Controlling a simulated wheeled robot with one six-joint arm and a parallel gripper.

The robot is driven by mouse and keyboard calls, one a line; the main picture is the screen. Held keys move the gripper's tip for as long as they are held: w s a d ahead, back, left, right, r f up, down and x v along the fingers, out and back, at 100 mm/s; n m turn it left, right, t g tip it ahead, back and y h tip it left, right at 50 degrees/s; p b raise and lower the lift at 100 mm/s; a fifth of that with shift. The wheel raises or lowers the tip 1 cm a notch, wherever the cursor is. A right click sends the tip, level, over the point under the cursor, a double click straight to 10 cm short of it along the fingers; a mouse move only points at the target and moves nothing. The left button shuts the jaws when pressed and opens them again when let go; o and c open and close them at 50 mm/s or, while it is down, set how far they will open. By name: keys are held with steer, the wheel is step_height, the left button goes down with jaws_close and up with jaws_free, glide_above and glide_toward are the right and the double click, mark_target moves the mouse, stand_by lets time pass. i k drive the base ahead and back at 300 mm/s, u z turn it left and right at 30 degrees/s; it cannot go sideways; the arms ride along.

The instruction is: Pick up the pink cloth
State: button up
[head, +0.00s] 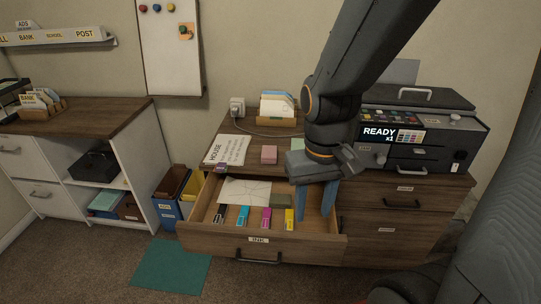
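A small pink block-like thing (269,154), which may be the folded pink cloth, lies on the wooden desk top (235,130) behind the open drawer. It is too small to tell its fabric. My gripper (315,212) points down over the right part of the drawer, to the right of and nearer than the pink thing. Its two blue fingers are apart with a gap between them, and I see nothing held. The fingertips are near the drawer's right side; whether they touch anything there is unclear.
The open drawer (210,240) holds a creased white sheet (245,192), a grey-green thing (282,201) and several coloured cartridges. Papers (226,150), a card holder (278,108) and a printer (425,130) stand around the pink thing. A teal mat (168,266) lies on the floor.

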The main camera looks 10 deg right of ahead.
mark_target(269, 156)
steer(key=k, duration=0.5)
steer(key=z, duration=1.4)
steer(key=i, duration=1.1)
steer(key=u, duration=2.3)
steer(key=i, duration=0.5)
steer(key=z, duration=0.05)
